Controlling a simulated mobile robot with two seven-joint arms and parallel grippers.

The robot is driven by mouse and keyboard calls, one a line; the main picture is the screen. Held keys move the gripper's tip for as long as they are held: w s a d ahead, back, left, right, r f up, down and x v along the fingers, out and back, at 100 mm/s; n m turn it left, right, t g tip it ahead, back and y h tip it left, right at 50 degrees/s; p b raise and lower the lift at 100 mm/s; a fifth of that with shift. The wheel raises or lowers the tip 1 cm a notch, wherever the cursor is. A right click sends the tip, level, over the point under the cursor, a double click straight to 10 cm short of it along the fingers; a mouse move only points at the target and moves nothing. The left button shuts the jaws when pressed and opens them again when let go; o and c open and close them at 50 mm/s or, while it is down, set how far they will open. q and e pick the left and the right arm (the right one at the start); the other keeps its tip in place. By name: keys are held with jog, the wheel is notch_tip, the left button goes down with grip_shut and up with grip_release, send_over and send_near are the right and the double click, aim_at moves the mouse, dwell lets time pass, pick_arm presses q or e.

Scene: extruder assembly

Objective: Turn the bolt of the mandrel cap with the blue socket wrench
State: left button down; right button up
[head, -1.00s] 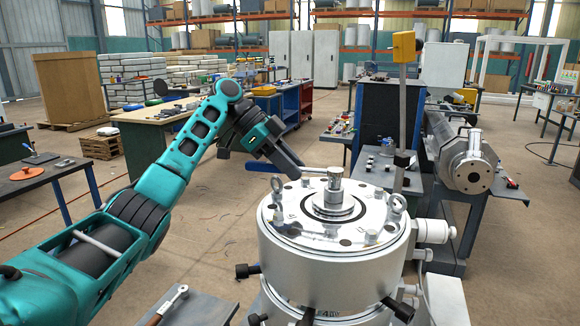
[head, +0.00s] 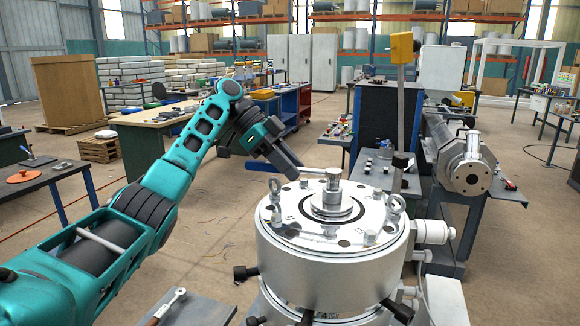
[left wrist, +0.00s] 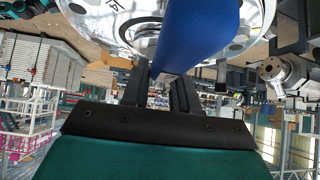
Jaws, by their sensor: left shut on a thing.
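The blue socket wrench lies level above the mandrel cap (head: 290,212). Its blue handle (head: 258,166) sticks out left of my left gripper (head: 293,172), and its grey shaft (head: 316,170) runs right to the socket head (head: 333,177) over the central bolt. The bolt itself is hidden by the socket. My left gripper is shut on the blue handle; in the left wrist view the handle (left wrist: 198,35) crosses between the dark fingers (left wrist: 164,80). My right gripper is not in view.
Lifting eyes (head: 393,203) and several bolts stand up on the cap's rim. Dark side bolts (head: 245,271) stick out from the cylinder. A yellow-topped post (head: 402,47) rises behind it. Another tool (head: 170,305) lies on a low table at the bottom left.

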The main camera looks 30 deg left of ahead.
pick_arm(q)
jog(key=shift+r+p, duration=0.3)
jog(key=shift+p, duration=0.05)
jog(key=shift+r, duration=0.55)
dwell(1.2)
jog(key=shift+r, duration=0.4)
jog(key=shift+w+d+n+t, duration=0.1)
jog(key=shift+d+n+t, duration=0.2)
jog(key=shift+d+n, duration=0.35)
jog(key=s+d+n+y+b, duration=0.1)
jog(key=d+n+y, duration=0.6)
jog(key=n, duration=0.5)
jog(key=s+d+n+t+y+b, duration=0.1)
jog(key=d+n+y+b, duration=0.1)
jog(key=d+n+y, duration=0.6)
jog(key=n+y, duration=0.1)
jog(key=n, duration=0.3)
jog(key=shift+f, duration=0.15)
